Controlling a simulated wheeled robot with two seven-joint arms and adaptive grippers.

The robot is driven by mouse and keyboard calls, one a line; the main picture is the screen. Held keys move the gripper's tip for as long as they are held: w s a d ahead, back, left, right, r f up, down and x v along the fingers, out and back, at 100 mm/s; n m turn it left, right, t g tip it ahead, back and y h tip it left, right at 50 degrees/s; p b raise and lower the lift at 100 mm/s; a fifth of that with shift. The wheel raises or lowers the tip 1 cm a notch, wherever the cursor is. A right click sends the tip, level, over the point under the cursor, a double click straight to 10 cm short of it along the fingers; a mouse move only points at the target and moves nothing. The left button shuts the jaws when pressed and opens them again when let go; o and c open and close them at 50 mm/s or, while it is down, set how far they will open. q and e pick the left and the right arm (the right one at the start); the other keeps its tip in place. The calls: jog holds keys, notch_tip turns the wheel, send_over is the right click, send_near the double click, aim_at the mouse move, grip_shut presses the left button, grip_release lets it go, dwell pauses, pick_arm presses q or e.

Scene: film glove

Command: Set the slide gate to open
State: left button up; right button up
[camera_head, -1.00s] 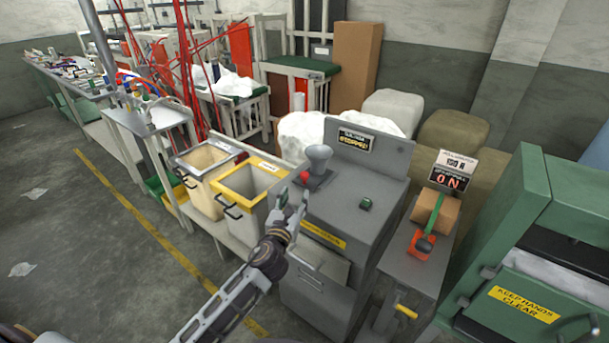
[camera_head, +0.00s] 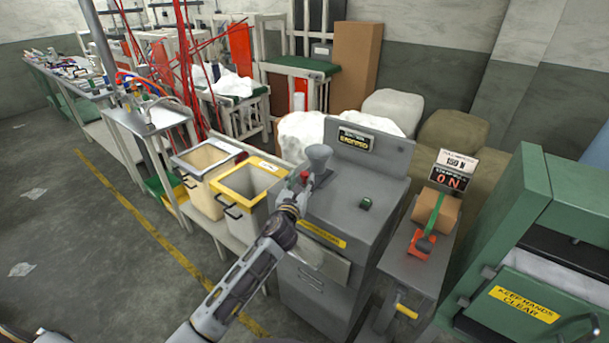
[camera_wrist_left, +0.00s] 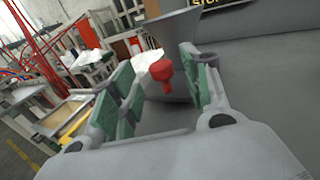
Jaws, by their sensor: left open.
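A grey machine (camera_head: 350,209) carries a grey funnel-shaped hopper (camera_head: 318,157) on its top left. A red knob (camera_head: 305,175), which looks like the slide gate's handle, sits at the hopper's base. My left gripper (camera_head: 299,190) is at the machine's top left edge, close to the knob. In the left wrist view the red knob (camera_wrist_left: 162,71) shows between the green-padded fingers of the open left gripper (camera_wrist_left: 165,92), toward their tips. I cannot tell whether a finger touches it. The gate plate itself is not clearly visible. My right gripper is not in view.
Two bins, one white-rimmed (camera_head: 207,165) and one yellow-rimmed (camera_head: 247,183), stand left of the machine. A box-and-strap stand (camera_head: 413,268) and green press (camera_head: 530,230) are to the right.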

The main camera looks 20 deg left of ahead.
aim_at(303, 176)
pick_arm(q)
jog(key=shift+w+a, duration=0.1)
jog(key=shift+w, duration=2.2)
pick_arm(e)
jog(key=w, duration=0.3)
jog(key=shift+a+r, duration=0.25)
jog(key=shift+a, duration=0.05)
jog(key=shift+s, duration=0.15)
pick_arm(q)
jog(key=shift+c, duration=0.6)
jog(key=c, duration=0.7)
grip_shut()
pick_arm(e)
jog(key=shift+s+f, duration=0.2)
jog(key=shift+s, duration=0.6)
